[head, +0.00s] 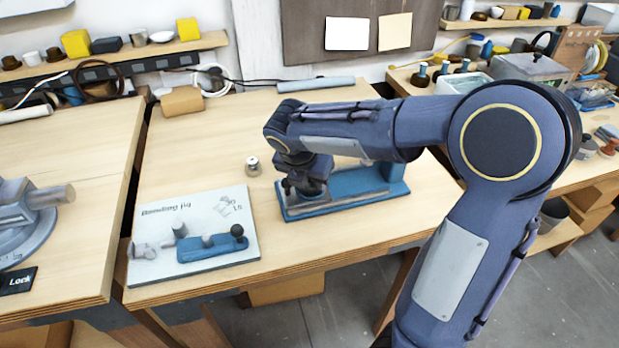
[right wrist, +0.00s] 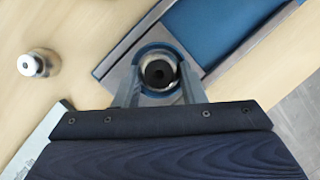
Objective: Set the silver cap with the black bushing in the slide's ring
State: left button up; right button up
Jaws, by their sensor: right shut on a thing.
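The slide (head: 350,184) is a blue base with a grey rail, lying on the middle table. Its blue ring is at the left end and shows as an arc in the right wrist view (right wrist: 150,47). My right gripper (head: 303,187) is low over that end, pointing down. In the right wrist view its fingers (right wrist: 158,84) are shut on the silver cap (right wrist: 171,92), whose black bushing (right wrist: 157,73) shows dark in the middle. The cap lies within the ring's outline; I cannot tell how deep it sits. My left gripper is not in view.
A small silver-topped piece (head: 253,166) stands left of the slide and shows in the right wrist view (right wrist: 38,63). A white bending jig board (head: 190,236) lies at the front left. A cardboard box (head: 182,101) and a grey-blue roll (head: 316,84) are at the back. The table's middle back is clear.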

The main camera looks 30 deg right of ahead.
dwell(0.4)
jog(key=o, duration=1.1)
jog(key=shift+s, duration=0.1)
jog(key=shift+a+f, duration=0.1)
jog(key=shift+a+r, duration=0.1)
jog(key=shift+r, duration=0.35)
jog(key=p+v, duration=0.1)
jog(key=v, duration=0.4)
jog(key=shift+a+r, duration=0.1)
jog(key=shift+r, duration=0.25)
jog(key=shift+s+a+r, duration=0.1)
jog(key=shift+s+r, duration=0.15)
jog(key=shift+r, duration=0.35)
